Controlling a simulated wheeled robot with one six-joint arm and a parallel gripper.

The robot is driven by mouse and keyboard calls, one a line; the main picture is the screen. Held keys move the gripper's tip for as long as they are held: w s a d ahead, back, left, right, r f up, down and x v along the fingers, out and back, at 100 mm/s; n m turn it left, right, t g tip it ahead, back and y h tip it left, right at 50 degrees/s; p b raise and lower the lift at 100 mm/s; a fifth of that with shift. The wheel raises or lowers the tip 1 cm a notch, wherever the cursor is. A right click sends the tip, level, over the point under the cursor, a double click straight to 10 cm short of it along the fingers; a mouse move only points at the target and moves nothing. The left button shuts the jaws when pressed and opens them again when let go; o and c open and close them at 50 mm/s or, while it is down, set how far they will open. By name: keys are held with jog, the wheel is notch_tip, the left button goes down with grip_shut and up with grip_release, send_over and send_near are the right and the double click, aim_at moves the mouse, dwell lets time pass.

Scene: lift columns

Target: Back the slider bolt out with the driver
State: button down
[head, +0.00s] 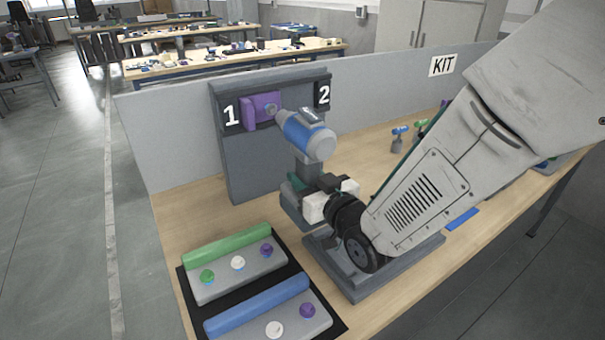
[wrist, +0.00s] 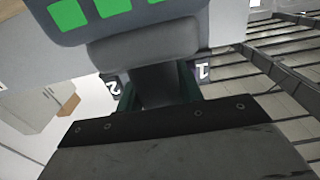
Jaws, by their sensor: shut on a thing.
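A blue and grey driver (head: 305,135) is held upright by its handle in my gripper (head: 308,184). Its nose points left and back at a purple slider (head: 252,111) on a dark grey upright panel (head: 252,160), between the signs 1 and 2. The slider sits close to sign 1. The slider bolt (head: 270,108) shows at the slider's right part, right at the driver's nose; I cannot tell if they touch. In the wrist view the driver (wrist: 145,45) fills the top, and the dark green fingers are shut on its grey handle.
A black mat (head: 255,284) at the front left bears grey blocks with green and blue bars and coloured knobs. A grey partition (head: 165,120) runs behind the bench. Small tools (head: 398,138) stand near the KIT sign (head: 442,65). A blue strip (head: 462,218) lies at the right.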

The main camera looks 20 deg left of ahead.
jog(key=shift+s+d+r, duration=0.1)
jog(key=shift+s+d, duration=0.05)
dwell(0.3)
jog(key=shift+v, duration=2)
